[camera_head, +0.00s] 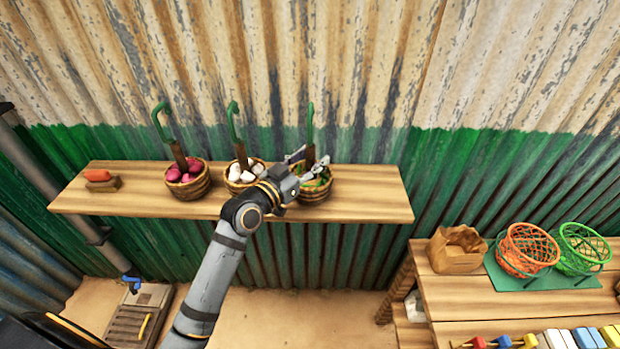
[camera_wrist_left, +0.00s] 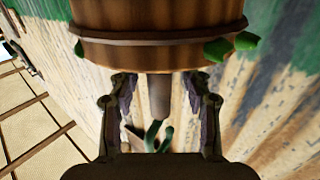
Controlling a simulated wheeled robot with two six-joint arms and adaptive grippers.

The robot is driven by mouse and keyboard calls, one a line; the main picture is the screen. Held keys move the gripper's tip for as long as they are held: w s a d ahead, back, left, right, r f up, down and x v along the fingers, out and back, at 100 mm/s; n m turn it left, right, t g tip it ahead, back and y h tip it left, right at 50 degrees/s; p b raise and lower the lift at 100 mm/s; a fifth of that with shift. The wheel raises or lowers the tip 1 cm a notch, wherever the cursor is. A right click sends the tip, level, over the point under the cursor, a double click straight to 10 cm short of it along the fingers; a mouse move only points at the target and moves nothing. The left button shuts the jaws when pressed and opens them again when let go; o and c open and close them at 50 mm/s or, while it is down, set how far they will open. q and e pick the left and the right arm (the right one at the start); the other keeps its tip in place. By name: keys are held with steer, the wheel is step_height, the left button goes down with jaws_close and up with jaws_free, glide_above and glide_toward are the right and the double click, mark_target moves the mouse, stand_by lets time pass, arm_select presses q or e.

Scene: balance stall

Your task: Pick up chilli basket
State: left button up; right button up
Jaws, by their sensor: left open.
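The chilli basket (camera_head: 320,191) is a woven brown basket with green chillies, at the right of the three baskets on the wall shelf. Its upright brown post ends in a green hook (camera_head: 309,118). My left gripper (camera_head: 309,160) is open at this post, just above the chillies. In the left wrist view the basket (camera_wrist_left: 155,55) fills the top, with green bits at its rim, and its post (camera_wrist_left: 159,95) stands between the two open fingers. I cannot tell whether either finger touches it. My right gripper is not in view.
The wooden shelf (camera_head: 375,195) also holds a garlic basket (camera_head: 236,187), a red onion basket (camera_head: 190,191) and a small red-topped block (camera_head: 98,175). A lower table at right holds a paper bag (camera_head: 455,255), an orange basket (camera_head: 525,250) and a green basket (camera_head: 582,248).

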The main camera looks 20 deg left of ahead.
arm_select(q)
steer(key=c, duration=0.4)
jaws_close()
